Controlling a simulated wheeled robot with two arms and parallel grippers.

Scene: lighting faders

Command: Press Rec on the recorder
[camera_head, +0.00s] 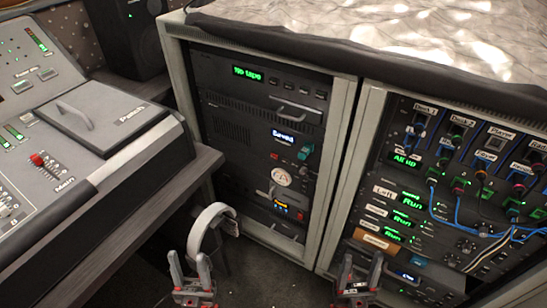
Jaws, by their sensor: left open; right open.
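The left rack (345,120) holds a black unit at its top with a green display reading "No tape" (247,73) and a row of small buttons (282,84). It looks like the recorder, but its button labels are too small to read, so I cannot tell which is Rec. My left gripper (188,262) is open and empty at the bottom, low and left of the rack. My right gripper (362,262) is open and empty at the bottom, in front of the right rack's lower part. Both are well below the "No tape" unit.
The right rack (362,160) carries patch cables (455,215) and green displays. A cloth (310,25) covers the rack tops.

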